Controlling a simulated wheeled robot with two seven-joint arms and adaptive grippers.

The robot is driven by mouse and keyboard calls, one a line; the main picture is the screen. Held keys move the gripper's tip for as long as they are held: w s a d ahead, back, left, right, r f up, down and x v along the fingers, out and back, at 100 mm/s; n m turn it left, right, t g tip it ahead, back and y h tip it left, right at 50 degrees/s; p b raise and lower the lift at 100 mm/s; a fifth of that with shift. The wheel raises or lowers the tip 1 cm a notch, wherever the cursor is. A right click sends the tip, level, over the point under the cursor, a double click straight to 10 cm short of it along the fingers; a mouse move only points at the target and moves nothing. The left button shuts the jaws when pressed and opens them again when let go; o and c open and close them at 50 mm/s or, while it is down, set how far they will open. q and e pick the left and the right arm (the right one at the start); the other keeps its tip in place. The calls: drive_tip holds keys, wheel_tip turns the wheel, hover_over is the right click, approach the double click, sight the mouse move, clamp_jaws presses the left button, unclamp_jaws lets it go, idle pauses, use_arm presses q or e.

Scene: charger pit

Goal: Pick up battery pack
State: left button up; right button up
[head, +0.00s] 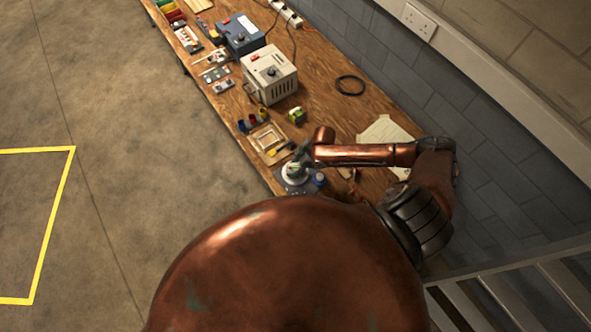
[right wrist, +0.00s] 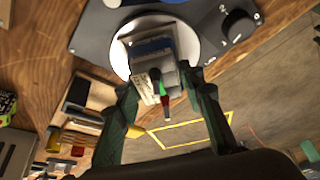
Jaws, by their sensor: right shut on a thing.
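The battery pack (right wrist: 152,68) shows in the right wrist view as a grey-white block with a blue band, a printed label and a red and green lead or plug. My right gripper (right wrist: 160,84) has its two green fingers on either side of it and is shut on it. Behind the pack is a round white plate (right wrist: 119,62) on a dark device with knobs (right wrist: 238,25). I cannot tell whether the pack touches the plate. In the head view my right gripper (head: 301,156) is over the bench's near end, by the white plate (head: 291,178); the pack is not clear there. My left gripper is not in view.
The wooden bench (head: 318,98) runs along a grey wall. A wooden tray (head: 267,140), a small green item (head: 297,115), a white boxy unit (head: 270,76), a blue unit (head: 240,35) and a black cable ring (head: 350,85) stand farther along. Papers (head: 384,131) lie beside my arm.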

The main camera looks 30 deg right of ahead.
clamp_jaws()
drive_tip(key=shift+r, duration=0.2)
